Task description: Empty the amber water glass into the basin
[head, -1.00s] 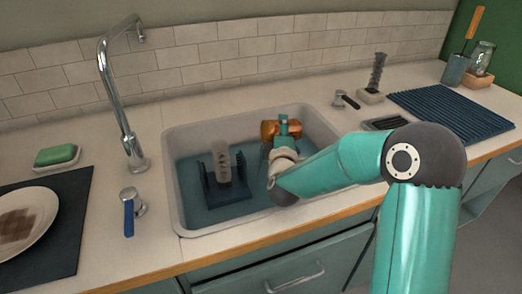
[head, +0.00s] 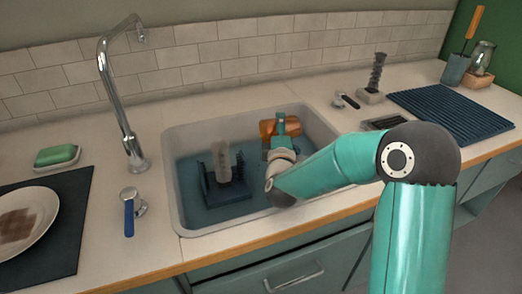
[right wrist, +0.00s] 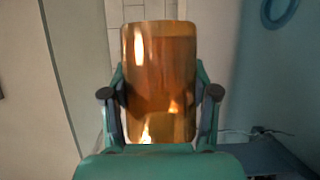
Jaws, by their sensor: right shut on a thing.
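The amber water glass (head: 267,130) is over the right rear part of the basin (head: 176,190), tilted well over toward its side in the head view. My right gripper (head: 281,125) is shut on it. In the right wrist view the glass (right wrist: 160,75) fills the space between the two fingers of the gripper (right wrist: 160,92), one on each side. I cannot tell how much water is in it. No stream of water shows. My left gripper is in neither view.
In the basin, a dark rack (head: 226,190) holds an upright pale brush-like piece (head: 222,160), left of the glass. The tall faucet (head: 110,85) stands behind left, a blue-handled tap (head: 129,210) in front. A ribbed mat (head: 452,112) lies right.

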